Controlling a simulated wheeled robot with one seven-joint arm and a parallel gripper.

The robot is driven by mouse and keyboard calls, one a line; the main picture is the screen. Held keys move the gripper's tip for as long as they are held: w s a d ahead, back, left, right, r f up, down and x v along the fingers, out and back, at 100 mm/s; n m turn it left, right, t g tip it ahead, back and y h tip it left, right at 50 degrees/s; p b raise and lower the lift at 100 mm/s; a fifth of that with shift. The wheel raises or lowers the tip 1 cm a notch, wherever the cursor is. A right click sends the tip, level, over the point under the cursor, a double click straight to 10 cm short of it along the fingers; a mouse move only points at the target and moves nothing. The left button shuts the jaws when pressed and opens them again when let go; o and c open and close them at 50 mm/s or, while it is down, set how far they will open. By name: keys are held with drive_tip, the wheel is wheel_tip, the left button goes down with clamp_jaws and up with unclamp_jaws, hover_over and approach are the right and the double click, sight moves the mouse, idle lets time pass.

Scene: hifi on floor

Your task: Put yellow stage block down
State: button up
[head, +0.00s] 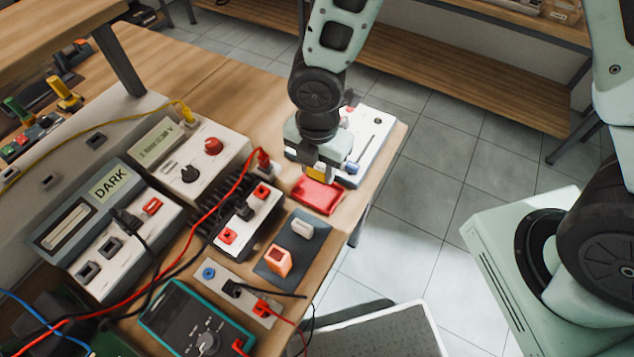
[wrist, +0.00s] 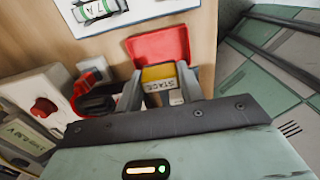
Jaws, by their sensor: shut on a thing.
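The yellow stage block (wrist: 158,73) has dark lettering on its face and sits between the two fingers of my gripper (wrist: 160,88) in the wrist view. My gripper is shut on it. The red tray also shows just beyond the block in the wrist view (wrist: 158,44). I cannot tell whether the block touches the tray.
A white panel (head: 375,140) lies behind the tray near the bench's right edge. A red plug and cable (head: 263,158) stand close on the left. A dark pad (head: 270,267) with an orange block (head: 279,260), meters and wires fill the bench left and front.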

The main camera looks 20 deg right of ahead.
sight(318, 194)
drive_tip(key=shift+f, duration=2.95)
drive_tip(key=shift+f, duration=0.1)
drive_tip(key=o, duration=1)
